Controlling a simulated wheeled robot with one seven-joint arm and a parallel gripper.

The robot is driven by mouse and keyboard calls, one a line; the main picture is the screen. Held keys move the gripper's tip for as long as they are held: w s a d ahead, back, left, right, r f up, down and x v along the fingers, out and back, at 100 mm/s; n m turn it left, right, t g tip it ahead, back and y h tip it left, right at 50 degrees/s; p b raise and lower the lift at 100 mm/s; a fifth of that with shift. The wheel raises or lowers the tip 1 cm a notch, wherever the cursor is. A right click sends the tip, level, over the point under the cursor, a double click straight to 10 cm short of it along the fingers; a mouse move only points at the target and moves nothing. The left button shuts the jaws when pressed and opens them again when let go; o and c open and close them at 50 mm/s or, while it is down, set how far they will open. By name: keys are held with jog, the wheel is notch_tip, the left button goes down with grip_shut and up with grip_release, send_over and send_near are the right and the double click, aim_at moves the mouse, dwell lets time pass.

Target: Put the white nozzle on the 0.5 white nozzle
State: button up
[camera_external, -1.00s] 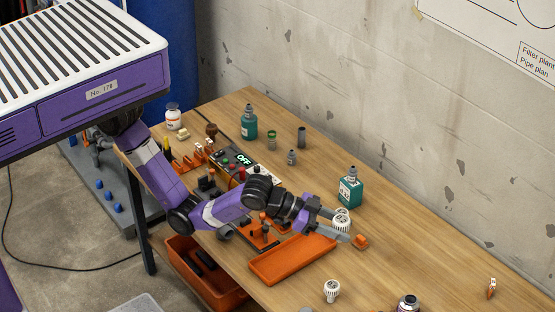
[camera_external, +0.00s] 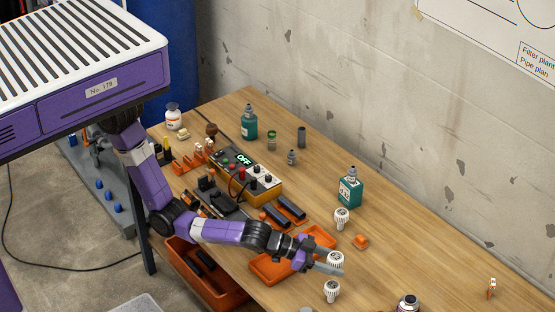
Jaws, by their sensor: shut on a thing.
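My gripper (camera_external: 328,262) is over the right end of the orange tray (camera_external: 263,275), its fingers pointing right. It is shut on a white nozzle (camera_external: 336,258), whose round ribbed top shows above the fingers. A second white nozzle (camera_external: 331,289) stands on the table in front of my gripper, nearer the camera. A third white nozzle (camera_external: 341,217) stands on the table behind my gripper, near the teal bottle. Size marks on the nozzles are too small to read, so I cannot tell which is the 0.5 one. The lower part of the held nozzle is hidden by the fingers.
A small orange piece (camera_external: 360,241) lies right of my gripper. The teal bottle (camera_external: 349,188) stands behind. A dark bottle (camera_external: 407,304) stands at front right. The right side of the table is mostly clear.

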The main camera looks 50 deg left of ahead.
jog(key=shift+f, duration=2.2)
jog(key=shift+f, duration=0.2)
jog(key=o, duration=1.4)
jog(key=shift+c, duration=0.2)
jog(key=shift+r, duration=0.15)
jog(key=shift+r, duration=0.2)
jog(key=v, duration=1.2)
